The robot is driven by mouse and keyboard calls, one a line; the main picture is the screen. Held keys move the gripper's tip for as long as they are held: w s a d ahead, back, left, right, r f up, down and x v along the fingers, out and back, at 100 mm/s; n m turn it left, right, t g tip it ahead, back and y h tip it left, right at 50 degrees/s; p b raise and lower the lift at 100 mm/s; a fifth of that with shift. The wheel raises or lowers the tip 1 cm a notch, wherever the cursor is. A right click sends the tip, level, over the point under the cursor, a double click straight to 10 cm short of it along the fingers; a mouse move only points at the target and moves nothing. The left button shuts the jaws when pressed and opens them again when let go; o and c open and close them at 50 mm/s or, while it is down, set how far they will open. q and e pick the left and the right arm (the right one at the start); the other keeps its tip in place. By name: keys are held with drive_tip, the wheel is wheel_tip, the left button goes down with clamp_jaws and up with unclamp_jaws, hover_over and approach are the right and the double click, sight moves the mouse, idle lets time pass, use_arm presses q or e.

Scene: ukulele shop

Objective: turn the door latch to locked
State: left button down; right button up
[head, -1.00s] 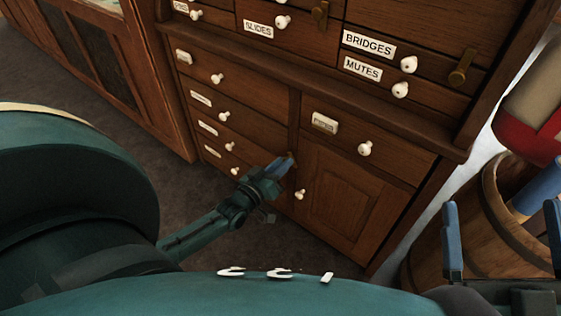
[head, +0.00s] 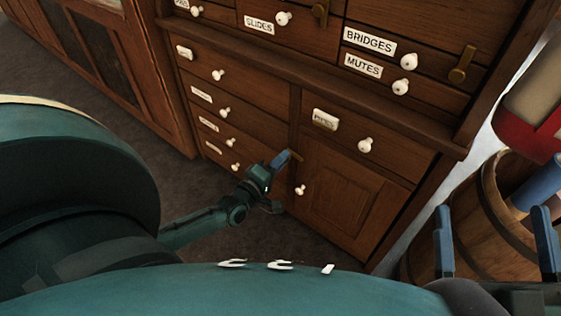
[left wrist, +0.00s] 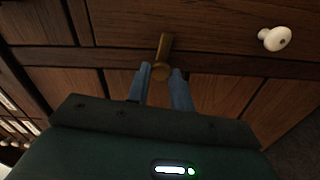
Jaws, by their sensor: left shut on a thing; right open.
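The small wooden cabinet door (head: 345,205) is closed, with a white knob (head: 300,190) near its left edge. A brass latch (head: 297,155) sits at the door's upper left corner, mostly covered by my gripper in the head view. My left gripper (head: 285,157) is at this latch. In the left wrist view the latch (left wrist: 165,45) runs up from between the two blue fingertips (left wrist: 158,76), its rounded brass end between them. The left gripper is shut on it. My right gripper (head: 492,210) is open and empty at the lower right, away from the cabinet.
Labelled drawers with white knobs surround the door, including a drawer (head: 365,140) just above it. Other brass latches (head: 462,64) are on the upper drawers. A wooden barrel (head: 485,220) stands at the right, behind my right gripper. Dark floor (head: 215,195) is clear left of the cabinet.

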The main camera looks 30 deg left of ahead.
use_arm(q)
drive_tip(key=shift+n, duration=0.8)
use_arm(e)
drive_tip(key=shift+r+n, duration=0.3)
use_arm(q)
drive_tip(key=shift+n, duration=0.3)
use_arm(e)
drive_tip(key=shift+w+d+r+y, duration=0.1)
drive_tip(key=shift+r+y, duration=0.15)
drive_tip(key=shift+y, duration=0.15)
use_arm(q)
drive_tip(key=c, duration=1.3)
unclamp_jaws()
drive_tip(key=shift+o, duration=0.2)
use_arm(e)
drive_tip(key=shift+f, duration=0.15)
use_arm(q)
drive_tip(key=s+a+p, duration=0.1)
drive_tip(key=s+p, duration=0.2)
drive_tip(key=s, duration=1)
drive_tip(key=shift+p, duration=0.3)
use_arm(e)
drive_tip(key=f+h, duration=0.1)
drive_tip(key=s+f+m+g+h, duration=0.1)
drive_tip(key=shift+f+m+h, duration=0.3)
drive_tip(key=shift+f, duration=0.05)
